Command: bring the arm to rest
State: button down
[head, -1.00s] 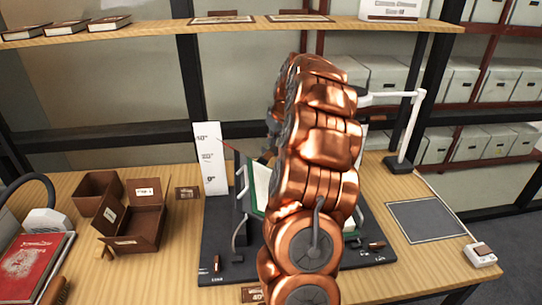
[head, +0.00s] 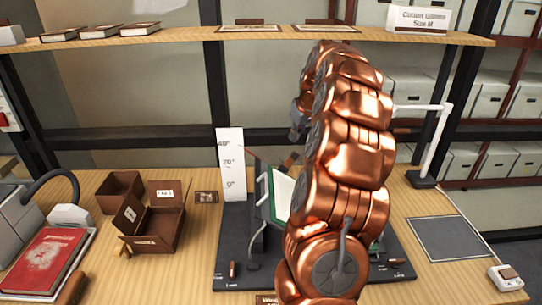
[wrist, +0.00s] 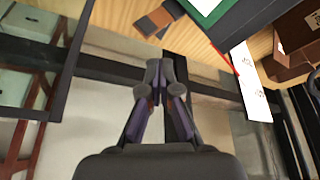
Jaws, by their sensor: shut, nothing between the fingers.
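My copper-coloured arm rises in the middle of the head view, in front of the table. My gripper (wrist: 161,68) shows in the wrist view with its two dark fingers together and nothing between them. It is clear of the things on the table. In the head view the arm links hide most of the gripper.
A dark book cradle (head: 235,245) with a white scale card (head: 230,165) stands behind my arm. An open brown box (head: 155,222), a red book (head: 48,262) and a grey mat (head: 450,238) lie on the table. A shelf (head: 260,40) crosses above.

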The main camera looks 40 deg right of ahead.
jog(key=shift+n+g+y, duration=0.5)
jog(key=shift+n+y, duration=0.1)
jog(key=shift+y, duration=0.1)
jog(key=a, duration=1)
jog(key=a+r, duration=0.1)
jog(key=a, duration=0.5)
jog(key=s+a+f+n+g, duration=0.1)
jog(key=s+a+f+g, duration=0.1)
jog(key=s+a, duration=0.8)
jog(key=s+a+f+g, duration=0.1)
jog(key=s+a, duration=0.5)
jog(key=a, duration=0.7)
jog(key=s+a+f+g, duration=0.1)
jog(key=s+a+f, duration=0.1)
jog(key=s, duration=0.6)
jog(key=s+a+f+g, duration=0.1)
jog(key=s+a+f, duration=0.1)
jog(key=s, duration=0.6)
jog(key=shift+a+f+h, duration=0.15)
jog(key=shift+f+h, duration=0.15)
jog(key=shift+f, duration=0.25)
